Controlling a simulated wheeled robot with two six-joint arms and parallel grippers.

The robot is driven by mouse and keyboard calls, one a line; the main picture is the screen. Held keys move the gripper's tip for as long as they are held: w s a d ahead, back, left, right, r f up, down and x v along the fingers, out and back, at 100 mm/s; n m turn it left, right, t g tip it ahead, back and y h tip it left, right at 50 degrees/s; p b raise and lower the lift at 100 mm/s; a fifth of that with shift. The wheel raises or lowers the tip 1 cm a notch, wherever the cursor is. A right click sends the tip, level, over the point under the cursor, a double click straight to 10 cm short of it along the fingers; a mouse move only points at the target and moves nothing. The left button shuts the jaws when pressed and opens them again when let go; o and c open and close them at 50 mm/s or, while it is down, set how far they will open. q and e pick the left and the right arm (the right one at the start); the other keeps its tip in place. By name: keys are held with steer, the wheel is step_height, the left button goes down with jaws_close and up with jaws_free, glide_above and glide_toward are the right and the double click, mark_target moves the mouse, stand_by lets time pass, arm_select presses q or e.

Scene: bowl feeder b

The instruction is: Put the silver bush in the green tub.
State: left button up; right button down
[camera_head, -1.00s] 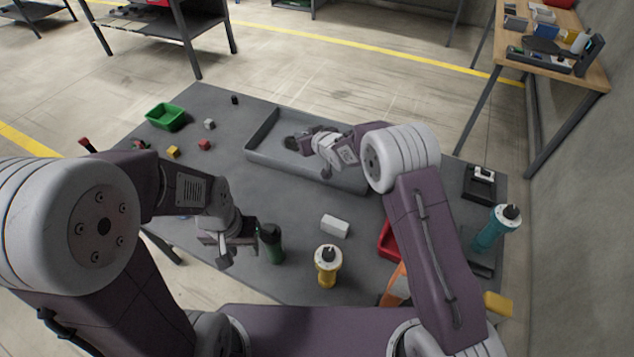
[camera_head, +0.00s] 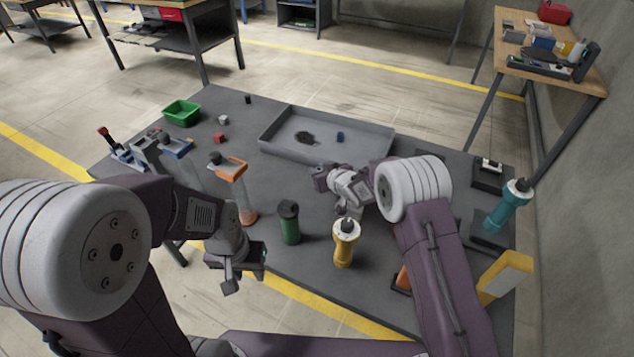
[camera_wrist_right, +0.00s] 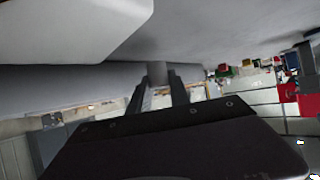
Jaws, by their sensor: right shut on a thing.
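The green tub (camera_head: 182,113) stands at the far left of the grey table, open at the top. My right gripper (camera_head: 320,182) is in front of the shallow grey tray in the head view, its fingertips hard to make out. In the right wrist view its fingers (camera_wrist_right: 158,92) are shut on a small grey cylinder, the silver bush (camera_wrist_right: 158,72), with its end showing between the tips. The bush cannot be made out in the head view. My left gripper (camera_head: 245,270) is open and empty near the table's front edge.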

step_height(320, 180, down, 3)
steer(key=shift+r+b, duration=0.2)
steer(key=shift+b, duration=0.25)
steer(key=shift+s+a+r, duration=0.2)
steer(key=shift+a+r, duration=0.15)
steer(key=shift+a, duration=0.05)
steer(key=shift+d+f, duration=0.15)
steer(key=shift+d, duration=0.15)
steer(key=c, duration=1.5)
jaws_free()
steer(key=o, duration=0.3)
steer(key=shift+a, duration=0.1)
